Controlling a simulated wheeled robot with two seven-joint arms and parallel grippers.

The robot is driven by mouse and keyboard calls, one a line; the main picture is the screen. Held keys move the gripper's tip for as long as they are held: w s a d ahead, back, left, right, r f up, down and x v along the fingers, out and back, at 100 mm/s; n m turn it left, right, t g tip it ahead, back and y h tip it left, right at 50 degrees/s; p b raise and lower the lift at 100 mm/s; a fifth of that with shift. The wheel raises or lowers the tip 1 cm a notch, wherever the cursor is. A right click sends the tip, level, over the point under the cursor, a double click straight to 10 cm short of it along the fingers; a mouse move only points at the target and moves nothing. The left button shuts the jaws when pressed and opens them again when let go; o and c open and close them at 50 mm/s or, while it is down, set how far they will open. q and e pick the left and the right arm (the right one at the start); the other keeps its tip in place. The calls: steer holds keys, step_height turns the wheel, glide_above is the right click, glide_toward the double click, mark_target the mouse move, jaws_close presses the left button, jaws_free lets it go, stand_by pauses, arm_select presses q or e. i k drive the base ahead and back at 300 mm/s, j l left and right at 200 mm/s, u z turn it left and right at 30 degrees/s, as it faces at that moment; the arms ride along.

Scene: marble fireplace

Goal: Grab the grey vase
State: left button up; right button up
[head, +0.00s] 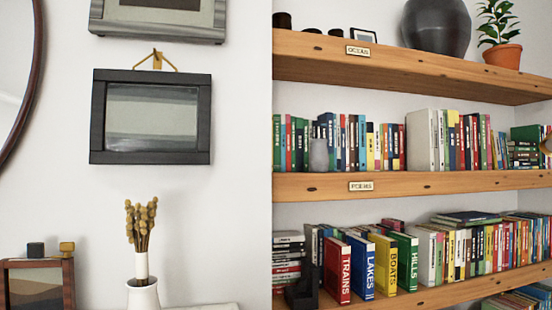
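A small grey vase (319,156) stands upright on the middle wooden shelf (430,181), in front of the row of books near the shelf's left end. A much larger, rounded dark grey vase (436,27) stands on the top shelf (420,68); its top is cut off by the picture's edge. Neither of my grippers shows in the head view, so I cannot see where they are relative to either vase.
Books fill much of the middle and lower shelves. A potted plant (502,52) stands right of the large vase. At lower left, dried stems rise from a white vase (144,295) near a framed picture (38,285). A black-framed picture (151,158) hangs on the wall.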

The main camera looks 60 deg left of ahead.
mark_target(319, 158)
steer(key=l+u, duration=0.15)
steer(key=u, duration=1.65)
steer(key=l+u, duration=0.2)
steer(key=u, duration=0.15)
steer(key=l+u, duration=0.2)
steer(key=u, duration=0.15)
steer(key=l+u, duration=0.35)
steer(key=j, duration=0.1)
